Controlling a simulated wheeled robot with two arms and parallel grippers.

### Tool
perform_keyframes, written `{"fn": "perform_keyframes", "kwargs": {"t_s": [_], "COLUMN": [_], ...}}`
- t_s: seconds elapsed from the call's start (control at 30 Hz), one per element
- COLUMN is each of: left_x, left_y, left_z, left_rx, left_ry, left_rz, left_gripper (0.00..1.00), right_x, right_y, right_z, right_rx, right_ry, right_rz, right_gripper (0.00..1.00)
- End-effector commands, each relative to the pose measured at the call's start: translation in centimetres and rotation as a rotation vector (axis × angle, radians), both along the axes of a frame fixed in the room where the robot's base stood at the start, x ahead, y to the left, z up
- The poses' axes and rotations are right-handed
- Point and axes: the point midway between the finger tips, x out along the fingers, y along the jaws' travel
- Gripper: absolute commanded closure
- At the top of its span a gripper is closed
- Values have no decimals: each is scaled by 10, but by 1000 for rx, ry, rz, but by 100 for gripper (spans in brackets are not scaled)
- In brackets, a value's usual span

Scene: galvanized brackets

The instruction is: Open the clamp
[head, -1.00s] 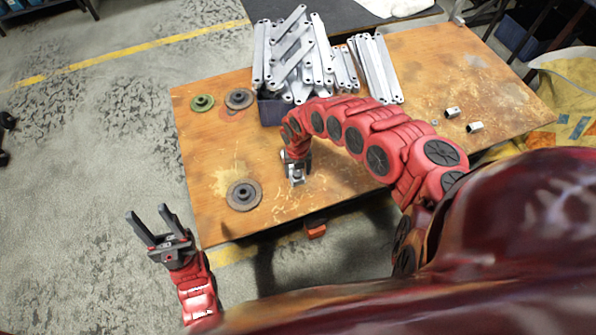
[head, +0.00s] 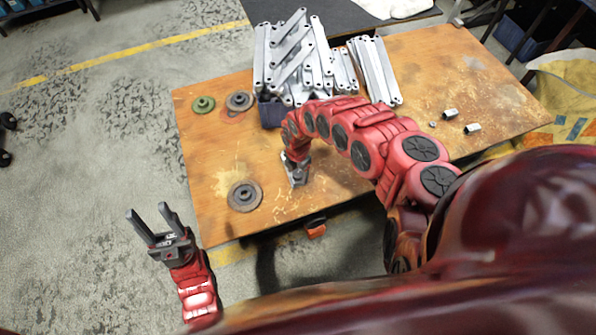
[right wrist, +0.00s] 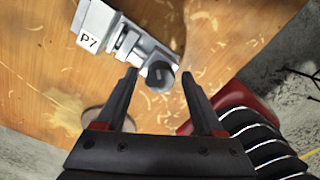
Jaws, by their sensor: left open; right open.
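In the head view the clamp (head: 298,181) is mostly hidden under my right gripper (head: 297,163). In the right wrist view my right gripper (right wrist: 160,82) is open, with the knob between its fingertips and a visible gap at each side. My left gripper (head: 148,214) is open and empty, off the table's left side, over the floor.
Bare tabletop surrounds the clamp.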

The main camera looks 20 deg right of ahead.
Motion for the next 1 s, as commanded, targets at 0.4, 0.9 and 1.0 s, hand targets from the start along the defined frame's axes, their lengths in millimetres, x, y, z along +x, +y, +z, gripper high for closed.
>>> {"fn": "perform_keyframes", "kwargs": {"t_s": [0.4, 0.9, 1.0], "left_x": [0, 0, 0], "left_y": [0, 0, 0], "left_z": [20, 20, 20], "left_rx": [0, 0, 0], "left_ry": [0, 0, 0], "left_rz": [0, 0, 0], "left_gripper": [50, 50, 50], "right_x": [0, 0, 0], "right_y": [1, 0, 0], "right_z": [2, 0, 0], "right_rx": [0, 0, 0], "right_ry": [1, 1, 1], "right_rz": [-602, -692, -691], "right_gripper": [30, 30, 36]}}
